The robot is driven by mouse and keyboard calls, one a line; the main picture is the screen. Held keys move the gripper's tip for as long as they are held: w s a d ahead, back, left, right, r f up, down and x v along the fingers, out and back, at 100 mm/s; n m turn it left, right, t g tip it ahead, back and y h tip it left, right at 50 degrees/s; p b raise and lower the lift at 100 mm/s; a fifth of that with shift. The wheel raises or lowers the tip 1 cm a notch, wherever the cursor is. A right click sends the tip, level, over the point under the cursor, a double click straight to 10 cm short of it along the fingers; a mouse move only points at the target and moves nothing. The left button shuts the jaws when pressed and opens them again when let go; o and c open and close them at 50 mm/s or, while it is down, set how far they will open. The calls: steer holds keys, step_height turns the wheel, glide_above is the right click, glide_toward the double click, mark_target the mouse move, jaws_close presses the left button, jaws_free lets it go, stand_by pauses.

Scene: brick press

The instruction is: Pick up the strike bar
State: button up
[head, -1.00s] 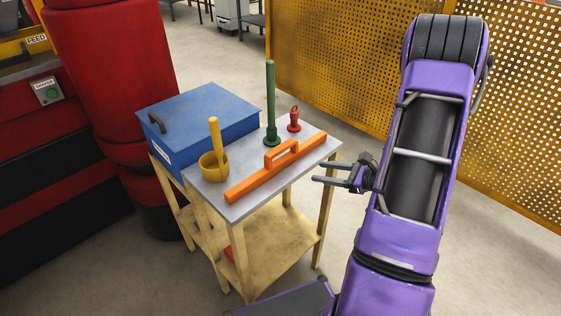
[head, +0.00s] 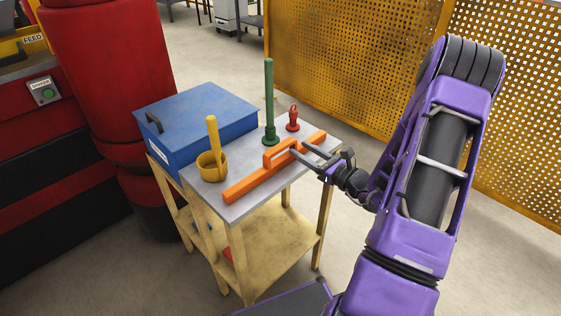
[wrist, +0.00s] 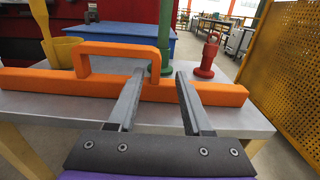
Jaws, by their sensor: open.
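The strike bar, which I take to be the long orange bar (head: 246,184) with a raised loop handle, lies along the front of the grey tabletop. It also shows in the wrist view (wrist: 40,81), running across the picture with its handle left of centre. My gripper (head: 298,150) is open and empty, at the right part of the bar near the handle. In the wrist view my gripper's fingers (wrist: 158,75) point at the bar, just right of the handle. The left fingertip overlaps the handle's right leg in the picture; I cannot tell whether they touch.
On the same table (head: 232,209) stand a yellow ladle-like cup (head: 212,165), a green post (head: 270,100) and a small red piece (head: 293,119) behind the bar. A blue box (head: 205,115) is at the left. A yellow perforated fence (head: 350,70) stands behind. Floor is clear at front right.

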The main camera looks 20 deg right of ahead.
mark_target(286, 141)
steer(key=shift+a+b+x, duration=0.15)
steer(key=shift+x, duration=1.55)
steer(key=shift+a+b+x, duration=0.1)
steer(key=shift+b+x, duration=0.05)
steer(key=shift+x, duration=1.5)
steer(key=shift+s, duration=0.15)
jaws_close()
